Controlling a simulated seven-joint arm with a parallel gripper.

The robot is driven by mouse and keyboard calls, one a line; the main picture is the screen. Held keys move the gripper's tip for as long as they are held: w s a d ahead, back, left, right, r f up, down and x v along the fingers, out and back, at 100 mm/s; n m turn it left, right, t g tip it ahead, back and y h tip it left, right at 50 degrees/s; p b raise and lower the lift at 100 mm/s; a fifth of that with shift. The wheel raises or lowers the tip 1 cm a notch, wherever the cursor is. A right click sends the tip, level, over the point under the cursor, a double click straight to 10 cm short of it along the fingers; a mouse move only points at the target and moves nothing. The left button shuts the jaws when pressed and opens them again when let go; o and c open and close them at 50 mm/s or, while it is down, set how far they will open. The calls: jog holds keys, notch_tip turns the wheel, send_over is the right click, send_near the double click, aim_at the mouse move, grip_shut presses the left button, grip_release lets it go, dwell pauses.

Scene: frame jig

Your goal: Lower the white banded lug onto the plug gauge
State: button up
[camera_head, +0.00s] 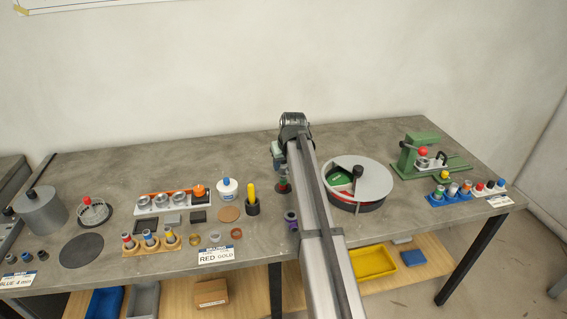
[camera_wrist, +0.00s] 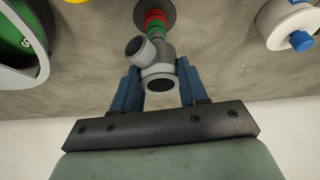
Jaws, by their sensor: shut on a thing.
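The lug (camera_wrist: 163,55) is light grey-white in the wrist view, with a small and a larger round end, both dark inside. My gripper (camera_wrist: 158,88), with blue fingers, is shut on it. The plug gauge (camera_wrist: 155,22), a red and green banded post on a dark round base, shows just past the lug at the top of the wrist view. In the head view, the gauge (camera_head: 284,187) stands on the table below my gripper (camera_head: 279,168). My arm partly hides this area, and I cannot tell whether lug and gauge touch.
A yellow-handled tool in a dark cup (camera_head: 252,208) and a white pot (camera_head: 228,190) stand to the left. A round grey-lidded drum (camera_head: 375,178) stands to the right.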

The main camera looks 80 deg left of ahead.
jog(key=shift+f, duration=2.7)
dwell(0.8)
jog(key=o, duration=1.3)
jog(key=shift+r, duration=0.15)
jog(key=shift+r, duration=4.4)
